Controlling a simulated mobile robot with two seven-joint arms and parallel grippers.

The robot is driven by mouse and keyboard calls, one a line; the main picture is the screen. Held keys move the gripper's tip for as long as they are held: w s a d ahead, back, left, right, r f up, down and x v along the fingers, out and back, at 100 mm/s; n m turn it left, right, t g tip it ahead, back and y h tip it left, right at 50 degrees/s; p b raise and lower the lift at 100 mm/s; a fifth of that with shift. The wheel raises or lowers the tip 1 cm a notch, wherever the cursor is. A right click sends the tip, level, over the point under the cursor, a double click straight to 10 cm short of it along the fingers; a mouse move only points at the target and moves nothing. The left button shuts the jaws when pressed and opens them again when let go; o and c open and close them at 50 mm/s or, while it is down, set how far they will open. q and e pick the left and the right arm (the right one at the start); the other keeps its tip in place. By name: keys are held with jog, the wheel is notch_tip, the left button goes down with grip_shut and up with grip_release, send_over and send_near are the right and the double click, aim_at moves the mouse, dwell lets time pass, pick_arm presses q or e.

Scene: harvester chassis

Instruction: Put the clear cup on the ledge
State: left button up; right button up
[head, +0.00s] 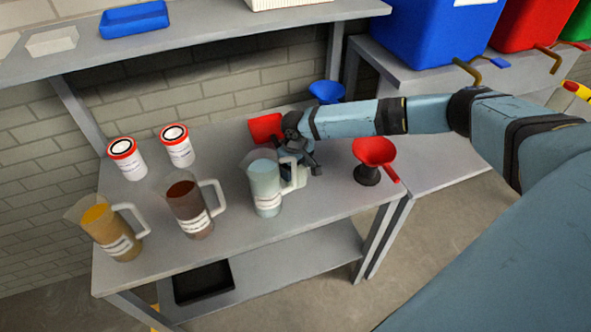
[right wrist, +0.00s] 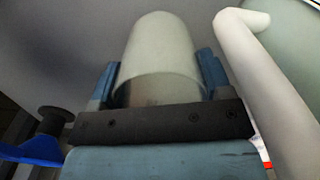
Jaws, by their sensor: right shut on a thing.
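In the right wrist view the clear cup (right wrist: 160,60) is a pale, see-through cylinder between the two blue fingers of my right gripper (right wrist: 162,85). The fingers are shut on it from both sides. In the head view my right gripper (head: 296,158) is low over the workbench, just behind and right of the pitcher with pale liquid; I cannot make out the cup there. A raised grey shelf (head: 230,27) runs along the back wall above the bench; I cannot tell for certain whether it is the ledge. My left gripper is not in view.
A pale pitcher (head: 264,190) stands beside my right gripper, its handle close by. Dark red (head: 188,208) and amber (head: 108,232) pitchers stand left. Two red-lidded tubs (head: 127,160) stand behind. A red funnel (head: 374,152) is right of the gripper. A blue tray (head: 134,18) is on the shelf.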

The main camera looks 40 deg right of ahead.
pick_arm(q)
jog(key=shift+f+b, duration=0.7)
pick_arm(e)
notch_tip(320, 180, up, 20)
jog(key=shift+f, duration=0.25)
